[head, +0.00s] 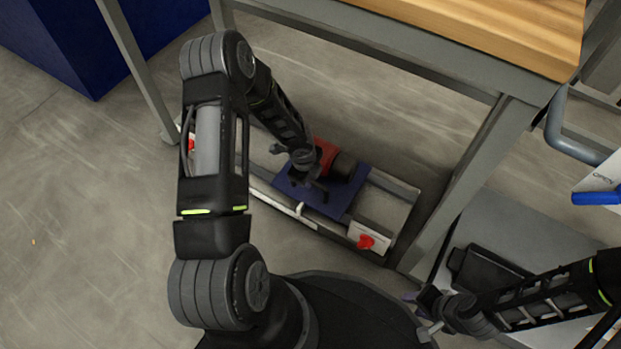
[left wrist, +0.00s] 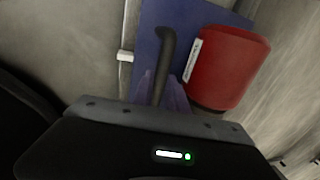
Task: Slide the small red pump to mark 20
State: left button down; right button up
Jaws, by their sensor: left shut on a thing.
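The small red pump (head: 325,152) sits on a blue plate (head: 335,207) that rides on a low rail frame (head: 385,210) on the floor under the bench. In the left wrist view its red body (left wrist: 228,68) lies to the right of a dark curved handle (left wrist: 165,60) rising from the blue plate (left wrist: 190,15). My left gripper (left wrist: 163,92) is shut on this handle; in the head view the left gripper (head: 312,182) is beside the pump. A white pointer (head: 299,208) sticks out at the plate's front edge. The scale's numbers are not readable. My right gripper (head: 425,315) is at the lower right, away from the pump; its fingers are unclear.
A wood-topped bench (head: 500,30) with grey legs stands over the rail. A grey cabinet with a blue handle (head: 597,197) stands at right.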

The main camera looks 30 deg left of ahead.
pick_arm(q)
jog(key=shift+d, duration=0.45)
jog(key=c, duration=1.6)
grip_release()
jog(key=shift+o, duration=1.4)
jog(key=shift+a, duration=0.2)
jog(key=shift+r, duration=0.1)
notch_tip(320, 180, up, 8)
jog(key=s+p, duration=0.1)
jog(key=p, duration=0.2)
jog(key=shift+s+f+p, duration=0.25)
jog(key=shift+p, duration=0.15)
